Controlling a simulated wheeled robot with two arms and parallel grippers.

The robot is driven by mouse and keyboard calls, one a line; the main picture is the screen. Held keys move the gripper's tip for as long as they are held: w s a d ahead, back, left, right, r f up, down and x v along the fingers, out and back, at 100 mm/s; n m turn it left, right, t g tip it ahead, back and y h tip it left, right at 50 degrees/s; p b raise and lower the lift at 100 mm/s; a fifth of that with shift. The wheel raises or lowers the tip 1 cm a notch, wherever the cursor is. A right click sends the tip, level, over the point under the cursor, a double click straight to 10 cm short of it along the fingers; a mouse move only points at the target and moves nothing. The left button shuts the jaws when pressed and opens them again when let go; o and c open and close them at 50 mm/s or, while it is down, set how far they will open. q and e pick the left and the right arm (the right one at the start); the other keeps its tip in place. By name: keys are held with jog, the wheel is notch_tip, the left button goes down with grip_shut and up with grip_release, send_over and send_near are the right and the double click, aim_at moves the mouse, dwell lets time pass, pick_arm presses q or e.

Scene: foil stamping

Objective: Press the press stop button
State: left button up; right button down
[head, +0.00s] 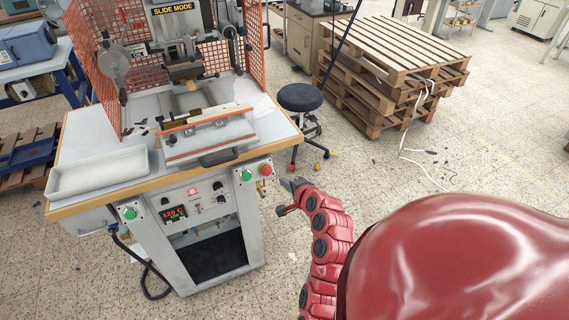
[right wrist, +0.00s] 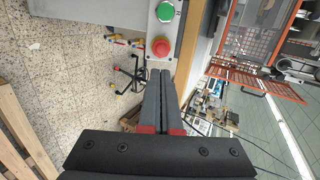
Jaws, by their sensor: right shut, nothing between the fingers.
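The foil stamping press (head: 190,130) stands at the left in the head view. A red button (head: 265,169), likely the stop button, sits at the right end of its front edge, beside a green button (head: 246,175). My right gripper (head: 288,186) is shut and empty, just to the right of the red button, with a small gap in the picture. In the right wrist view the red button (right wrist: 161,46) lies just beyond the closed fingertips (right wrist: 159,72), with the green button (right wrist: 165,12) behind it. Whether they touch is not clear. My left gripper is not in view.
A white tray (head: 98,173) lies on the press table. A stool (head: 300,97) and stacked pallets (head: 395,62) stand behind. Floor to the right is mostly open.

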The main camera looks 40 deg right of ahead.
aim_at(268, 171)
jog(key=p+x, duration=0.4)
jog(key=x, duration=0.7)
jog(key=shift+w, duration=0.15)
